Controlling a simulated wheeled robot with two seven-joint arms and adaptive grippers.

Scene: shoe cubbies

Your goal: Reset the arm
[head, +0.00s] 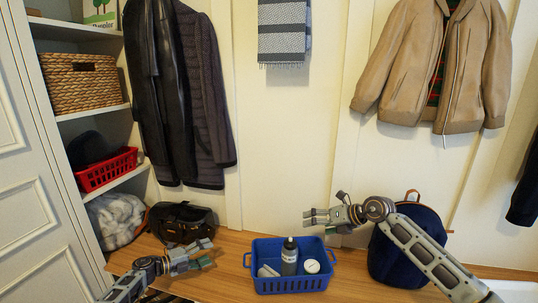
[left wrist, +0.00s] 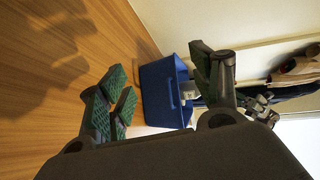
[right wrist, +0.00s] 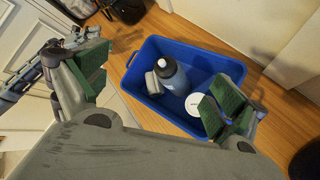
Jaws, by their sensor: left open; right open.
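My left gripper (head: 207,253) is open and empty above the left part of the wooden bench (head: 222,285). It also shows open in the left wrist view (left wrist: 163,82). My right gripper (head: 318,217) is open and empty, above and behind the right side of the blue basket (head: 290,285). In the right wrist view its spread green-padded fingers (right wrist: 158,88) frame the basket. Inside the basket are a dark grey bottle (head: 289,258) standing upright, a round white-lidded item (head: 312,266) and a grey item (head: 268,271). Neither gripper touches these things.
A black bag (head: 182,222) sits on the bench at left, and a dark blue bag (head: 405,255) stands behind my right arm. Cubbies at left hold a wicker basket (head: 82,82) and a red basket (head: 107,170). Jackets (head: 430,65) hang on the wall.

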